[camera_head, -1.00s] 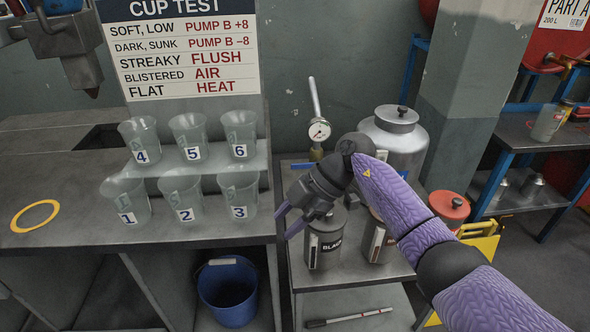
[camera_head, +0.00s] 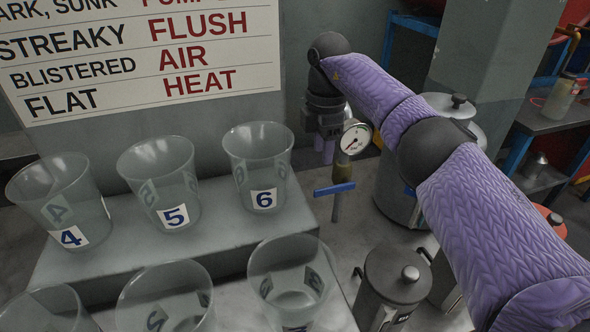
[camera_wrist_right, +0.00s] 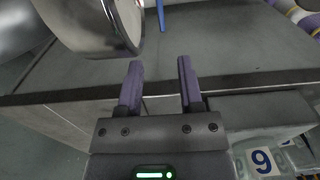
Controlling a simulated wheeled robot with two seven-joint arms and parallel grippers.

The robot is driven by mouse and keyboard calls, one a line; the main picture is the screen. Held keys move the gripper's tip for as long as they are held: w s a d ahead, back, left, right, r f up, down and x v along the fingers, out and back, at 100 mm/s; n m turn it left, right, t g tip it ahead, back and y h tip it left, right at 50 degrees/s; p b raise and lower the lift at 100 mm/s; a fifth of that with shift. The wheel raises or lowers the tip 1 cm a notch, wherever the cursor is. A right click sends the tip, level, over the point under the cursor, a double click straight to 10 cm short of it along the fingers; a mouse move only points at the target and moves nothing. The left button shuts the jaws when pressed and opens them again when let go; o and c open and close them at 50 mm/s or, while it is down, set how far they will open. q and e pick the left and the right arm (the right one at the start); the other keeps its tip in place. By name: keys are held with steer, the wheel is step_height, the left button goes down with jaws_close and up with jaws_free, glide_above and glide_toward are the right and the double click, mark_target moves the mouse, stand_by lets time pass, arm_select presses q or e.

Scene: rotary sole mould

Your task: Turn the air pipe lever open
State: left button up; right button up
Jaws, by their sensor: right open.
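The air pipe lever is a blue bar (camera_head: 334,188) on a thin upright pipe (camera_head: 341,170), below a round white-faced gauge (camera_head: 355,138). The bar lies across the pipe, roughly level in the head view. My right gripper (camera_head: 324,152) points down just left of the gauge and above the lever. Its purple fingers are partly hidden beside the gauge, and I see nothing between them. In the right wrist view the fingers (camera_wrist_right: 160,72) are apart and empty. A blue strip at the top there cannot be identified. My left gripper is out of view.
Clear cups, including cup 6 (camera_head: 258,165), stand on the grey step (camera_head: 110,250) left of the lever. A metal tank (camera_head: 400,190) stands close to its right, partly behind my arm. A dark lidded can (camera_head: 392,285) stands in front. The instruction board (camera_head: 140,55) is behind.

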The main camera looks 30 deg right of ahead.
mark_target(321, 189)
step_height(321, 189, down, 10)
steer(key=b, duration=0.4)
steer(key=shift+s+r, duration=0.15)
steer(key=shift+r, duration=0.1)
steer(key=shift+f, duration=0.15)
steer(key=c, duration=0.5)
jaws_close()
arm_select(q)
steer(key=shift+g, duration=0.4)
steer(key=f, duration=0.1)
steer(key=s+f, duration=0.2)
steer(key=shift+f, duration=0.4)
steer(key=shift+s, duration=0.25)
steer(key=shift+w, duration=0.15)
